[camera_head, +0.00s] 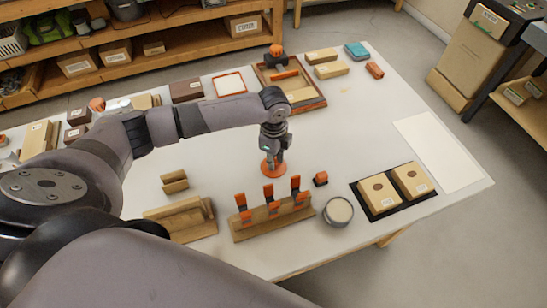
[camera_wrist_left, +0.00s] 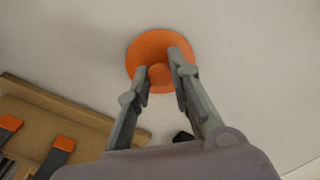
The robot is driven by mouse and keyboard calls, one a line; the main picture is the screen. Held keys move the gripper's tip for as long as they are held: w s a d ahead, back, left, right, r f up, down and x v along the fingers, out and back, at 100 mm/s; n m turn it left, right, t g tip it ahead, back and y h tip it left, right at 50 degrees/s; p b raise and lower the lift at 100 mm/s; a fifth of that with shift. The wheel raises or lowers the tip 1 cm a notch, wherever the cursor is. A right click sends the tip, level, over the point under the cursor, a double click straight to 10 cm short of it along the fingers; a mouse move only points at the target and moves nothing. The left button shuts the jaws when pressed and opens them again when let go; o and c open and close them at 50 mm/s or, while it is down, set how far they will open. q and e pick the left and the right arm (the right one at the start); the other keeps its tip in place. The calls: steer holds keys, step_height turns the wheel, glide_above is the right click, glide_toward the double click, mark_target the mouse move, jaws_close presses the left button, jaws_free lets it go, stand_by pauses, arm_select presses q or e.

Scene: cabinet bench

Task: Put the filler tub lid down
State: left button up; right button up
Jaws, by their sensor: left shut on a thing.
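The filler tub lid (camera_head: 266,169) is a round orange disc with a raised knob. My left gripper (camera_head: 276,164) points down at it near the middle of the white table. In the left wrist view the gripper (camera_wrist_left: 162,74) is shut on the knob of the lid (camera_wrist_left: 150,46). I cannot tell whether the lid touches the table. The filler tub (camera_head: 338,212) is a round grey tub with pale filler, open at the top, at the front of the table. My right gripper does not show.
A wooden rack with orange-handled tools (camera_head: 270,221) stands left of the tub. A black mat (camera_head: 372,207) with two boxes lies to the right. A wooden tray (camera_head: 318,103) sits at the back. The white table (camera_head: 350,140) is clear around the lid's right side.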

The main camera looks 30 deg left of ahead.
arm_select(q)
steer(key=shift+f, duration=0.15)
steer(key=o, duration=0.8)
step_height(320, 180, up, 12)
steer(key=shift+r+b, duration=0.25)
steer(key=shift+b, duration=0.45)
